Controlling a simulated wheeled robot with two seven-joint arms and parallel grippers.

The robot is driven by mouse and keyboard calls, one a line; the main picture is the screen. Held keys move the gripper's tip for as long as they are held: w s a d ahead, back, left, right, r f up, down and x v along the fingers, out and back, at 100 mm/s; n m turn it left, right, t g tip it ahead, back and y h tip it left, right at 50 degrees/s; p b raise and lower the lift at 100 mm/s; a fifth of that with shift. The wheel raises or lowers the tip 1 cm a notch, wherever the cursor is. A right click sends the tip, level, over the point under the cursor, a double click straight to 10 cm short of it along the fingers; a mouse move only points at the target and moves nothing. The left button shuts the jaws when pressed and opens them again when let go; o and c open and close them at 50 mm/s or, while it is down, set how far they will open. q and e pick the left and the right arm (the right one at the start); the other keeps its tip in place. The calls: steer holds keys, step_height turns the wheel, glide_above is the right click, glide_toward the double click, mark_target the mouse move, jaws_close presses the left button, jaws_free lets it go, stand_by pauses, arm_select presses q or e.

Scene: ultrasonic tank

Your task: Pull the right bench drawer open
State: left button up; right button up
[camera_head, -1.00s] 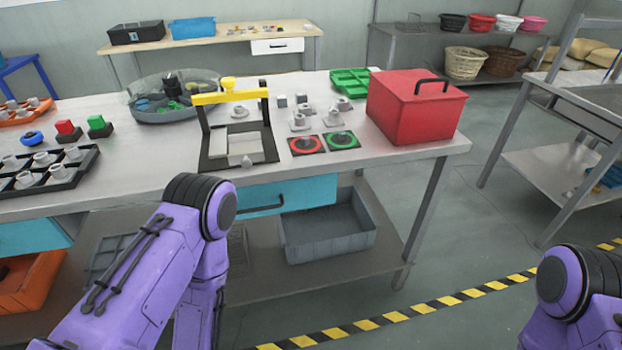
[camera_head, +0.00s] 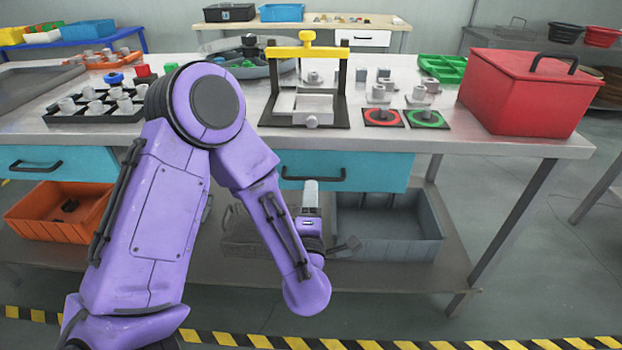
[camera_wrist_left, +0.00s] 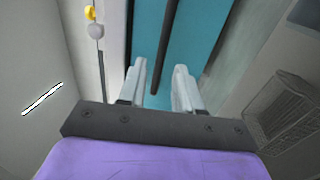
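The right bench drawer (camera_head: 372,172) is a teal front under the bench top, with a dark bar handle (camera_head: 333,174). It looks shut. My left gripper (camera_head: 311,186) is in front of the drawer, near the handle, partly hidden by my forearm. In the left wrist view, my left gripper (camera_wrist_left: 160,72) is open, with two pale fingers apart. My right gripper is out of view.
Another teal drawer (camera_head: 85,160) is on the left. A grey bin (camera_head: 390,228) and an orange bin (camera_head: 60,215) sit on the lower shelf (camera_head: 455,265). The bench top (camera_head: 440,142) holds a yellow-topped press (camera_head: 306,95) and a red box (camera_head: 520,95).

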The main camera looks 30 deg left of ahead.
mark_target(311, 178)
arm_select(q)
steer(key=x, duration=0.5)
steer(key=shift+w+a+p, duration=0.2)
steer(key=shift+w+p, duration=0.15)
steer(key=shift+p, duration=0.05)
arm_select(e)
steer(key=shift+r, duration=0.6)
